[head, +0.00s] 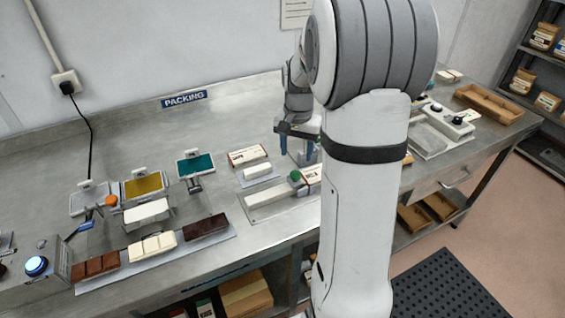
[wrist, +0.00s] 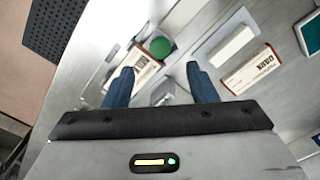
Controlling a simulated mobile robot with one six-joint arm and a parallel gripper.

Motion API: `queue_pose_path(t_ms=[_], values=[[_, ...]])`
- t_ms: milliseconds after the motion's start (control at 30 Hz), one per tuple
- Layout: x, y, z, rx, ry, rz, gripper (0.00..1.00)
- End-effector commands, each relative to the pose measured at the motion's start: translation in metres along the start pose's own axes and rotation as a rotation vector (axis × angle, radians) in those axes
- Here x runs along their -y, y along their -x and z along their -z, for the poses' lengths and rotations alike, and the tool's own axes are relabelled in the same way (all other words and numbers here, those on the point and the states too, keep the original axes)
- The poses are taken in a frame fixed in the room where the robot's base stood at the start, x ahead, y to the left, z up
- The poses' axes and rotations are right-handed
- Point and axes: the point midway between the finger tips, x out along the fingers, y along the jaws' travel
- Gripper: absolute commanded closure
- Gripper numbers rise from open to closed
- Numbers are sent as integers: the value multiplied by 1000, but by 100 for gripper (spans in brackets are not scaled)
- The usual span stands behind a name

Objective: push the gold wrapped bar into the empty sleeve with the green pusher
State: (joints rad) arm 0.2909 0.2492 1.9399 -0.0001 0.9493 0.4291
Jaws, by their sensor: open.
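My gripper (head: 297,148) is open, hanging over the bench just behind the packing fixture (head: 258,212). Its two blue fingers are apart in the wrist view (wrist: 160,70), with nothing seen held. I cannot make out a gold wrapped bar.
A second sleeve marked DARK (head: 247,156) and a white block (head: 263,170) lie behind the fixture. Chocolate bars on a strip (head: 190,250) and foil stands, one gold (head: 143,187), are to the left. My arm hides part of the bench.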

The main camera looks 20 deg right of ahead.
Motion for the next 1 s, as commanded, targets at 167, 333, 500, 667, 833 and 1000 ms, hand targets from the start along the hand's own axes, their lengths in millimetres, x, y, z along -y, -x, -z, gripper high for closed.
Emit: queue_pose_path(t_ms=[167,333,500,667,833,1000], values=[[-3,-15,4,7,-18,-3,48],[-5,-42,5,8,-22,-3,48],[-6,-66,5,6,-25,-3,48],[-7,-78,6,4,-26,-2,48],[-7,-80,6,3,-27,-1,48],[-7,-80,6,3,-27,-1,53]])
